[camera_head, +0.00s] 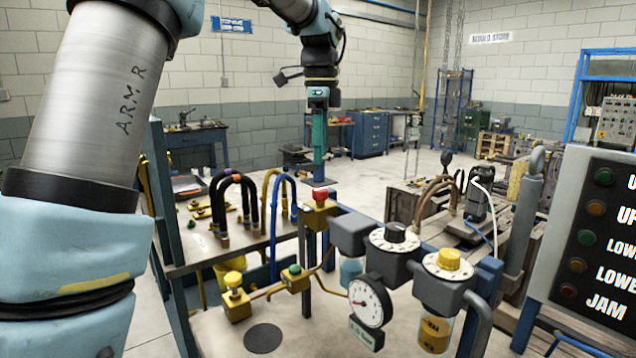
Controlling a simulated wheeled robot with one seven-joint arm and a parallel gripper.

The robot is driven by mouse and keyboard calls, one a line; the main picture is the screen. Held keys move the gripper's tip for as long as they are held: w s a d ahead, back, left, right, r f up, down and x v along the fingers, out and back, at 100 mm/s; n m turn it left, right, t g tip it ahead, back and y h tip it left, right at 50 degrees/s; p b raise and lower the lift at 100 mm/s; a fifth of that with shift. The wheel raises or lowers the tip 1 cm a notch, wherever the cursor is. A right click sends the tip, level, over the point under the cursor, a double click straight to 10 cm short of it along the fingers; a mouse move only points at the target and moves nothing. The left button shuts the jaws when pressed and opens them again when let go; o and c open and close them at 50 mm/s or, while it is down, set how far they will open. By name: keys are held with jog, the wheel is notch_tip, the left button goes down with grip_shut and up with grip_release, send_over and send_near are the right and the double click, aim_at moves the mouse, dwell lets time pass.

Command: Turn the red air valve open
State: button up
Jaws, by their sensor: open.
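My gripper (319,172) points straight down from the wrist, in line above the red knob. A gap seems to show between its lower end and the knob, but I cannot judge the depth. Its jaws are open and look empty; they are seen edge-on.
Close on the right are a dial with a black knob (396,234), one with a yellow knob (448,261) and a round gauge (370,300). Looped hoses (238,185) rise from the plate at left. A button panel (598,235) fills the right edge.

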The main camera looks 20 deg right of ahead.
aim_at(320, 189)
notch_tip(320, 189, down, 8)
jog(key=shift+f+p, duration=0.25)
jog(key=shift+p, duration=0.5)
jog(key=shift+c, duration=0.3)
grip_shut()
